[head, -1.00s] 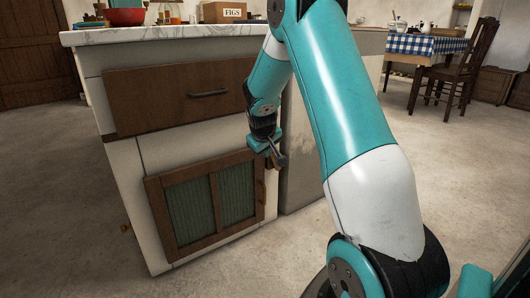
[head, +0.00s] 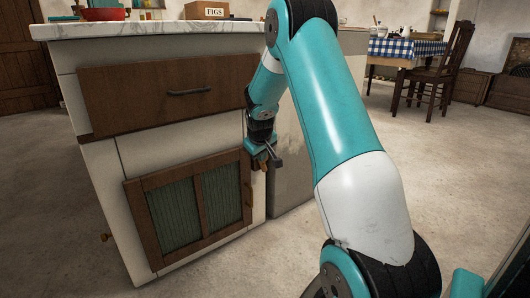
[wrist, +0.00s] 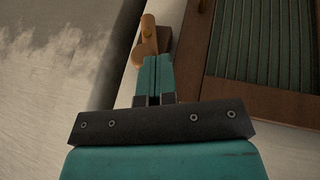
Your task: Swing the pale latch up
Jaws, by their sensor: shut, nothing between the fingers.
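The pale latch (wrist: 147,42) is a small tan wooden piece with rounded ends, seen in the wrist view beside the cabinet door's frame. A darker brown block shows just behind it. The cabinet door (head: 150,240) has a brown frame and green ribbed panels; its frame and panel also show at the right of the wrist view (wrist: 235,90). My gripper (wrist: 154,62) is shut and empty, with its fingertips at the latch's lower end. I cannot tell if they touch. In the head view my gripper (head: 270,158) is by the door's upper right corner and largely hides the latch.
A drawer (head: 150,98) with a dark handle sits above the door. The marble counter (head: 120,30) holds a red bowl (head: 103,14) and a FIGS box (head: 207,11). Open floor (head: 440,150) lies to the right, with a table and chair beyond.

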